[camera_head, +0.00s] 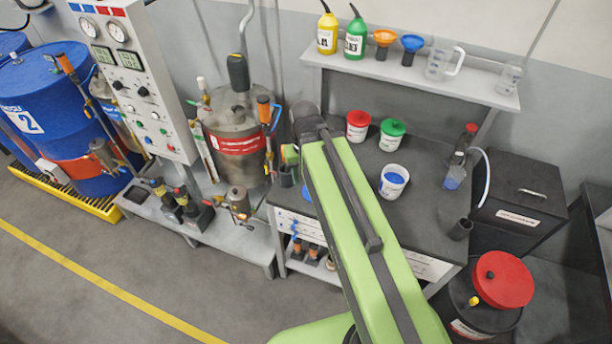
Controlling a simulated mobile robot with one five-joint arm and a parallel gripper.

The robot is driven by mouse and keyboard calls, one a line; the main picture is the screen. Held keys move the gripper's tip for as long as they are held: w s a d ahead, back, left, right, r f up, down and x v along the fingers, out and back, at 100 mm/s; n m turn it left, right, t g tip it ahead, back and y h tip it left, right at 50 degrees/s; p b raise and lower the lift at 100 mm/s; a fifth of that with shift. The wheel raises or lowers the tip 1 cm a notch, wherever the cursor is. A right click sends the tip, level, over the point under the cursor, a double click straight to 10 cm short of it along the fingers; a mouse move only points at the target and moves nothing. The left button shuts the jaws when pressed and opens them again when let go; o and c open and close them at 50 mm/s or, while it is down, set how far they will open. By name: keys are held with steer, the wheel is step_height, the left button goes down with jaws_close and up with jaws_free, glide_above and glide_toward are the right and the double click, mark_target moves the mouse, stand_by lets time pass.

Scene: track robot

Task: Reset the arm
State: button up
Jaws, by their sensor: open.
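My green arm (350,220) rises from the bottom of the picture and reaches over the dark-topped workbench to a grey joint (306,118). Beyond that joint the arm bends away and is mostly hidden behind its own upper link. A small green part shows just left of the link. I cannot make out my gripper or its fingers, and nothing held by it shows.
The workbench (425,200) carries a red-lidded tub (359,125), a green-lidded tub (391,135) and an open white tub (393,182). A shelf (420,77) with bottles and funnels is behind. A red-lidded drum (503,281) stands right. Open floor (110,270) lies left.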

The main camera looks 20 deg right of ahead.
steer(key=shift+d, duration=0.1)
step_height(320, 180, down, 13)
steer(key=b, duration=1.2)
steer(key=shift+r+b, duration=0.15)
steer(key=shift+b, duration=0.2)
